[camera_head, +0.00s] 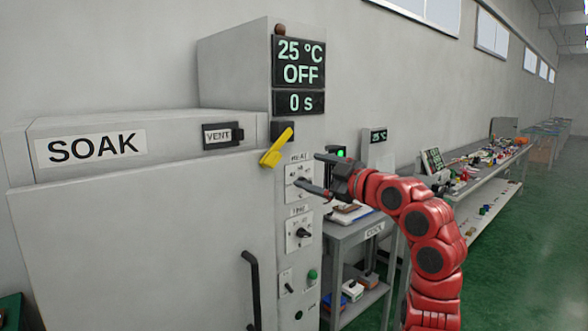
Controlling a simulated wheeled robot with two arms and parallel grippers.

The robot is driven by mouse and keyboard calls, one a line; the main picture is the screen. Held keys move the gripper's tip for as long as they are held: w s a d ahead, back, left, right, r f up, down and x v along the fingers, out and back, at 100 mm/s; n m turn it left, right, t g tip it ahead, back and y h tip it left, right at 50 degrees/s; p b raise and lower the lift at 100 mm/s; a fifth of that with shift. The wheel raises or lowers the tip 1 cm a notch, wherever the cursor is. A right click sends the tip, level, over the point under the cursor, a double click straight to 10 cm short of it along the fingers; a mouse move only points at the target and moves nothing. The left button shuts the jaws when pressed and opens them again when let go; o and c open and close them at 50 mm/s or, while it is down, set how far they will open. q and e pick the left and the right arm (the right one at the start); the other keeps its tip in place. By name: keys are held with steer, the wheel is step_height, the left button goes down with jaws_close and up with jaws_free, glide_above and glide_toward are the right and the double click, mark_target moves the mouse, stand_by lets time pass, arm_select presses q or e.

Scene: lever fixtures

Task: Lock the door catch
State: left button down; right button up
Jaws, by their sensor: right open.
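The door catch (277,149) is a yellow lever at the upper right edge of the door (130,240) of a grey cabinet labelled SOAK. It is tilted, with its upper end to the right and its lower end to the left over the door's edge. A dark block sits behind its upper end. My right gripper (308,170) is open and empty, to the right of the catch and slightly lower, apart from it in the picture. Its fingers point left, in front of the upper knob panel. My left gripper is not in view.
The cabinet's control column carries a display (298,62) reading 25 °C, OFF and 0 s, with a heat panel, a time knob (303,232) and a green button (312,274) below. A black door handle (252,290) stands out lower down. A cart (345,240) stands to the right.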

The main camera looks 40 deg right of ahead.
steer(key=s, duration=0.4)
steer(key=shift+s+d, duration=0.15)
steer(key=shift+s, duration=0.05)
stand_by(0.3)
